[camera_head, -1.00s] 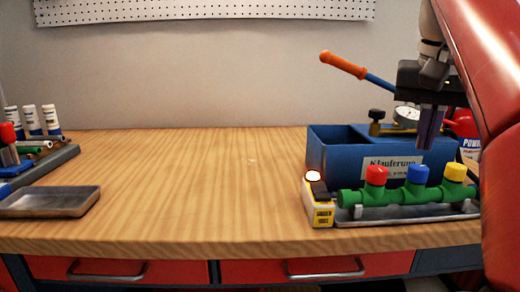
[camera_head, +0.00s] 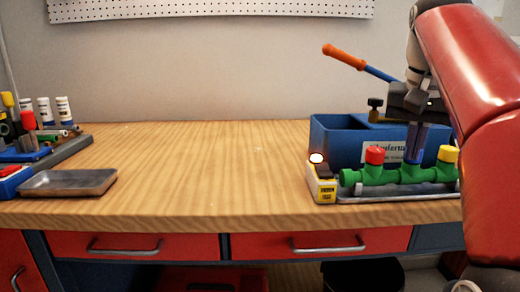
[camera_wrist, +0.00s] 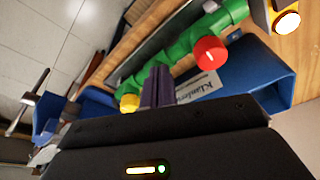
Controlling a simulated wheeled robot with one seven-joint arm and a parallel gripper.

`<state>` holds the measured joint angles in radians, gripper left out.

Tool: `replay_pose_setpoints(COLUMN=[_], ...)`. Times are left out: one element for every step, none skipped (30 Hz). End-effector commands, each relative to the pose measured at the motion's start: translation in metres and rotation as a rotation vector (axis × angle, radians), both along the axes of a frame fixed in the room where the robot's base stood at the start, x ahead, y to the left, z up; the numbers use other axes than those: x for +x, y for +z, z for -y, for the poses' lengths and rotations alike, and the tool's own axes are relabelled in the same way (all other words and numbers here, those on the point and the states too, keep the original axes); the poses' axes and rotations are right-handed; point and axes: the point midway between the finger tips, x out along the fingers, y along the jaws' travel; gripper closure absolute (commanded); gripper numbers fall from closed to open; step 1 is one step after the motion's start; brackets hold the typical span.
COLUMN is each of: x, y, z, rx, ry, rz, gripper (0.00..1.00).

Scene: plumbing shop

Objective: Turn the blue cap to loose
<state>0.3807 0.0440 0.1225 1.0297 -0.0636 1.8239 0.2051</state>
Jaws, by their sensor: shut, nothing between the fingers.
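The green pipe manifold (camera_head: 380,177) lies on a grey metal base at the right front of the bench. Its red cap (camera_head: 375,155) and yellow cap (camera_head: 447,154) stand upright at either side. My gripper (camera_head: 413,155) points down between them, its fingers together at the middle outlet. The fingers hide the blue cap almost wholly, so I cannot tell whether they touch it. In the wrist view, the shut fingers (camera_wrist: 158,85) reach to the green manifold (camera_wrist: 183,47), between the red cap (camera_wrist: 209,53) and the yellow cap (camera_wrist: 129,102). The blue cap is hidden there too.
A blue bin (camera_head: 334,141) with a label stands close behind the manifold. An orange-handled lever (camera_head: 345,56) rises behind it. A small yellow-white box (camera_head: 322,188) with a lit lamp is left of the manifold. A metal tray (camera_head: 68,182) lies far left; the bench middle is clear.

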Motion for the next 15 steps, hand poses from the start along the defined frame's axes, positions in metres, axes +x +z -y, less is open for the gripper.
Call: replay_pose_setpoints(x=[0.0001, 0.0003, 0.0005, 0.0007, 0.001, 0.0014, 0.0017, 0.002, 0.0024, 0.0026, 0.003, 0.0034, 0.0036, 0.004, 0.0042], y=[0.0001, 0.0002, 0.0003, 0.0003, 0.0004, 0.0005, 0.0005, 0.0006, 0.0006, 0.0006, 0.0006, 0.0007, 0.0006, 0.0006, 0.0004], z=[0.0002, 0.0003, 0.0004, 0.0006, 0.0008, 0.0011, 0.0013, 0.0015, 0.0017, 0.002, 0.0022, 0.0025, 0.0027, 0.0029, 0.0031], rx=[0.0, 0.0, 0.0, 0.0, 0.0, 0.0, 0.0, 0.0, 0.0, 0.0, 0.0, 0.0, 0.0, 0.0, 0.0], ry=[0.0, 0.0, 0.0, 0.0, 0.0, 0.0, 0.0, 0.0, 0.0, 0.0, 0.0, 0.0, 0.0, 0.0, 0.0], rz=[0.0, 0.0, 0.0, 0.0, 0.0, 0.0, 0.0, 0.0, 0.0, 0.0, 0.0, 0.0, 0.0, 0.0, 0.0], gripper=[1.0, 1.0, 1.0, 1.0, 1.0, 1.0, 1.0, 1.0, 1.0, 1.0, 1.0, 1.0, 1.0, 1.0, 1.0])
